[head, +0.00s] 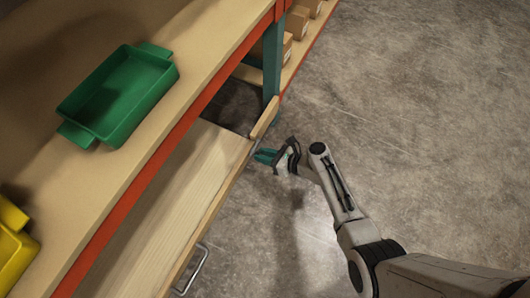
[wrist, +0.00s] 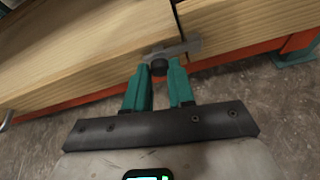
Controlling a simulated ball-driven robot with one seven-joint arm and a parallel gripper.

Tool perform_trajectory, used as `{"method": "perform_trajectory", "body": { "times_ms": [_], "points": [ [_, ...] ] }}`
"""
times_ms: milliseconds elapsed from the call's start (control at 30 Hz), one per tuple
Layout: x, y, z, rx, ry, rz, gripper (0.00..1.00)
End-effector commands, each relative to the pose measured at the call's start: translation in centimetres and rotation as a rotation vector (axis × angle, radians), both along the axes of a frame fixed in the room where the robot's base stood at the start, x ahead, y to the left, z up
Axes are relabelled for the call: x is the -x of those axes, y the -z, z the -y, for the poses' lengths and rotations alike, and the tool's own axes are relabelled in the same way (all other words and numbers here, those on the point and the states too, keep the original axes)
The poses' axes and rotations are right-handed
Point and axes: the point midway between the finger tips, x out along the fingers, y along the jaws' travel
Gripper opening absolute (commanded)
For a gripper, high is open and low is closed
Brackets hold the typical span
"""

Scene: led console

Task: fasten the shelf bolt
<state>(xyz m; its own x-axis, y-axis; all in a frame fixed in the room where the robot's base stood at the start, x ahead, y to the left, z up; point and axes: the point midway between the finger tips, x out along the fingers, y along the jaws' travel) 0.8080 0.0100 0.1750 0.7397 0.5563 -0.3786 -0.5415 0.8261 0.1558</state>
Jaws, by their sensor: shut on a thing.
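The shelf bolt (wrist: 176,49) is a grey metal piece with a dark round knob (wrist: 158,67), on the front edge of the wooden boards in the wrist view. It lies at the dark gap between the left board (wrist: 90,65) and the right board (wrist: 235,25), and its grey part appears to span that gap. My gripper (wrist: 160,80) has teal fingers shut on the knob, one on each side. In the head view my gripper (head: 264,156) is at the corner of the pale wooden shelf (head: 150,215). The bolt is too small to make out there.
A green tray (head: 118,96) and a yellow bin (head: 14,250) stand on the upper shelf. An orange rail (head: 150,170) edges it, and a teal post (head: 272,65) stands beyond the pale shelf. A metal handle (head: 192,268) sticks out in front. Bare concrete floor (head: 420,120) lies open to the right.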

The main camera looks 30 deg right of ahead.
Motion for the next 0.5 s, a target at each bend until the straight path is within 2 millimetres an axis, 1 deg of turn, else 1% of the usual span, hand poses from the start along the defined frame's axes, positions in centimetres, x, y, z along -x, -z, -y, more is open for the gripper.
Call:
{"method": "perform_trajectory", "body": {
  "times_ms": [33,67,100,300,333,500],
  "points": [
    [-0.19,-0.04,0.32,0.003,0.009,0.003,0.0],
    [-0.2,-0.04,0.33,0.003,0.009,0.003,0.24],
    [-0.21,-0.05,0.34,0.003,0.01,0.003,0.28],
    [-0.2,-0.06,0.27,0.003,0.009,0.002,0.47],
    [-0.19,-0.05,0.26,0.002,0.008,0.002,0.49],
    [-0.15,-0.05,0.2,0.001,0.006,0.002,0.49]
  ]
}}
